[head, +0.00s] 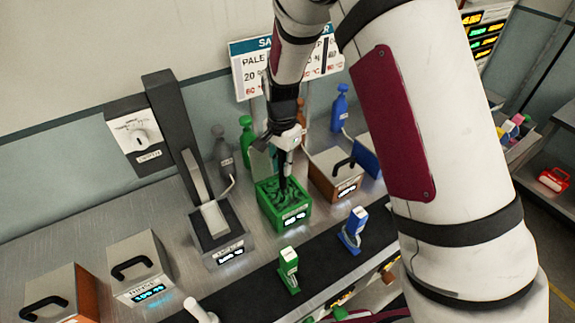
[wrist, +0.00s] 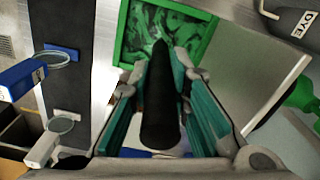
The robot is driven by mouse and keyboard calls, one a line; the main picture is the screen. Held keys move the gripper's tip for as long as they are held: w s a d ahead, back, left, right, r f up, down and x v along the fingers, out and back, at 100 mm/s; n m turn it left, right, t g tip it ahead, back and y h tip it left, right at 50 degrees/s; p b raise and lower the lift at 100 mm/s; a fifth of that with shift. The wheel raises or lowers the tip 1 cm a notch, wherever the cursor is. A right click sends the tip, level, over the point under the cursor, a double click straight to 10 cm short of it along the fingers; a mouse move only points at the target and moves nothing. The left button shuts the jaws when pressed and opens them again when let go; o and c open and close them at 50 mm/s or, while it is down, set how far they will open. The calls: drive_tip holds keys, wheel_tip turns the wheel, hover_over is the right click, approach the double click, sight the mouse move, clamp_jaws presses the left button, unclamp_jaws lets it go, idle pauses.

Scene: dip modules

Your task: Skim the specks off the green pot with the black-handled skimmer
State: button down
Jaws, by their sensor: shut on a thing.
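The green pot (head: 284,205) is a square green box, open on top, with dark swirling green contents and a lit display on its front. It also shows in the wrist view (wrist: 124,36) beyond my fingers. My gripper (head: 287,150) is above the pot and points down at it. In the wrist view my gripper (wrist: 160,100) is shut on the black handle (wrist: 160,115) of the skimmer. The handle reaches toward the pot's contents; the skimmer's head is hidden. I cannot make out separate specks.
Left of the pot stands a dark press-like station (head: 215,225); right of it is a lidded orange box (head: 338,172). A green-tagged tool (head: 289,268) and a blue-tagged tool (head: 354,229) stand on the dark strip in front. Bottles (head: 340,107) stand behind.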

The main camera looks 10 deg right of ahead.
drive_tip(key=shift+r+p, duration=0.5)
drive_tip(key=shift+r, duration=2.7)
